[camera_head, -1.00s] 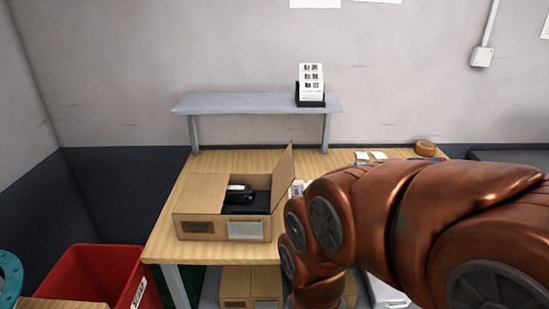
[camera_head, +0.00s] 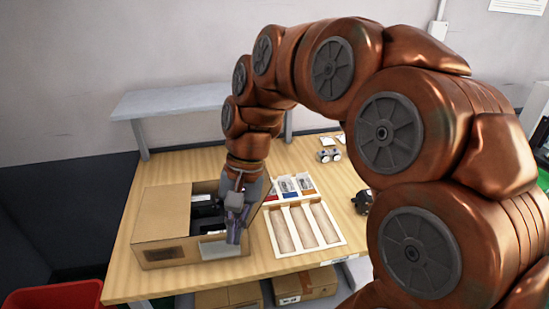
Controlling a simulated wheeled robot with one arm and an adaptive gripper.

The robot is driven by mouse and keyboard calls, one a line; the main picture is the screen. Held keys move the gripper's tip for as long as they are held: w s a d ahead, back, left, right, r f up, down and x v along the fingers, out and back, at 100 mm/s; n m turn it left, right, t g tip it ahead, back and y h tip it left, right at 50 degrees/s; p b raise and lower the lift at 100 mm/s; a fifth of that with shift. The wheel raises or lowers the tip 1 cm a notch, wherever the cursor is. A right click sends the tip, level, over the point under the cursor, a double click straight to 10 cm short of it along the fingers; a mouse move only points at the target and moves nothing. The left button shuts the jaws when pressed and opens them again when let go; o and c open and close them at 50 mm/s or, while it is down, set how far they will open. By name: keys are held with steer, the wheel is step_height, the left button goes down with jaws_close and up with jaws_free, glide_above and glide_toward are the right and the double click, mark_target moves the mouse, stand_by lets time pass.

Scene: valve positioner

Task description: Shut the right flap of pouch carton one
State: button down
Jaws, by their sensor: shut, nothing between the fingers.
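The pouch carton (camera_head: 163,222) is an open cardboard box on the left of the wooden table. Its left flap lies flat over the left part of the top. A dark object (camera_head: 206,212) shows inside through the open right part. My gripper (camera_head: 234,238) points down at the carton's right side, in front of its right part, with its fingers together and empty. The right flap is mostly hidden behind my gripper and wrist; a small piece of cardboard shows just right of the wrist. I cannot tell the flap's angle or whether my gripper touches it.
A pale tray (camera_head: 336,239) with long slots lies right of the carton, with small packs (camera_head: 290,187) behind it. A grey shelf (camera_head: 170,101) stands at the back. A dark round item (camera_head: 362,201) sits at the right. A red bin (camera_head: 55,298) stands at lower left.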

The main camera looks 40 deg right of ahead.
steer(key=w+d+r+m+t+y, duration=0.1)
steer(key=w+d+r+m+y, duration=0.15)
steer(key=w+d+m, duration=0.35)
steer(key=w+d+r+m+t+y+p, duration=0.1)
steer(key=w+d+m+t, duration=0.3)
steer(key=d, duration=0.8)
steer(key=w+d+r+m, duration=0.15)
steer(key=d+m, duration=0.45)
steer(key=d, duration=0.6)
steer(key=w+a+f, duration=0.4)
steer(key=a+f, duration=0.2)
steer(key=a, duration=0.3)
steer(key=shift+a+b, duration=0.25)
steer(key=shift+b, duration=0.15)
